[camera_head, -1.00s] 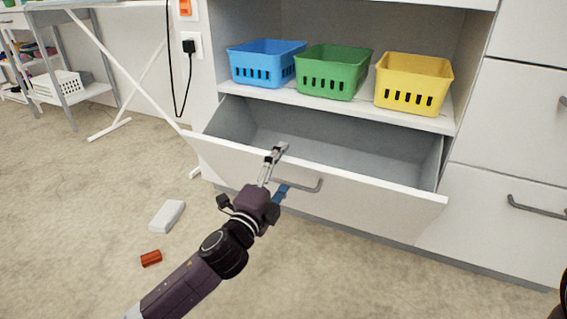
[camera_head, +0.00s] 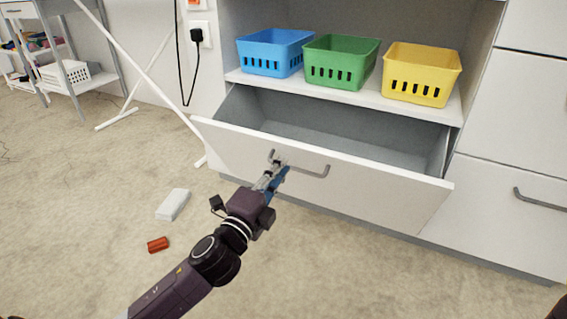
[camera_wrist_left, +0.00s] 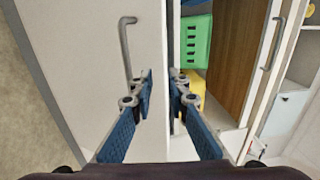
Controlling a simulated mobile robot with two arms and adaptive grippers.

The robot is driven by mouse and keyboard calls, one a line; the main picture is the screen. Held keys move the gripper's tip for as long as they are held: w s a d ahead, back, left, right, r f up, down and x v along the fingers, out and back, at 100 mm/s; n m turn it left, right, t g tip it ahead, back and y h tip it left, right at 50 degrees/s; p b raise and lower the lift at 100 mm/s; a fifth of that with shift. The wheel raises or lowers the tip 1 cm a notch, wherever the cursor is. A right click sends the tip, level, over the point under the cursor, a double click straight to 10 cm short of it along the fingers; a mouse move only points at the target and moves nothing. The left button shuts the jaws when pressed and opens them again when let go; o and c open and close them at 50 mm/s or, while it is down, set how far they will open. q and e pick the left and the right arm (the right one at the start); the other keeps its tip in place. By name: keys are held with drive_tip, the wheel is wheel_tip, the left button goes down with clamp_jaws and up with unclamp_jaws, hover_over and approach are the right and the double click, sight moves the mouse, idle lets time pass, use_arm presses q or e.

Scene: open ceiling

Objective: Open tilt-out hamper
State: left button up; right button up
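The tilt-out hamper is a white front panel (camera_head: 330,187), tilted outward at the top, with a grey cavity (camera_head: 340,137) showing behind it. A grey bar handle (camera_head: 312,173) is on its outer face. My left gripper (camera_head: 277,166) is at the panel's outer side by the handle's left end, below the top rim. The handle (camera_wrist_left: 126,48) stands left of the fingers there. Contact with the panel cannot be told. My right gripper is not in view.
Blue (camera_head: 275,54), green (camera_head: 341,64) and yellow (camera_head: 421,76) baskets stand on the shelf above the opening. A white block (camera_head: 173,204) and a red object (camera_head: 158,244) lie on the floor at left. Closed drawers (camera_head: 510,215) flank the right side.

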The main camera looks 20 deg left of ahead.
use_arm(q)
drive_tip(key=shift+s+f+b, duration=0.15)
drive_tip(key=shift+s+f, duration=0.1)
drive_tip(key=shift+s, duration=0.45)
drive_tip(key=shift+s+f+b, duration=0.15)
drive_tip(key=shift+s+f, duration=0.1)
drive_tip(key=shift+s, duration=0.45)
drive_tip(key=shift+s+f+b, duration=0.15)
drive_tip(key=shift+s+f, duration=0.1)
drive_tip(key=shift+s, duration=0.45)
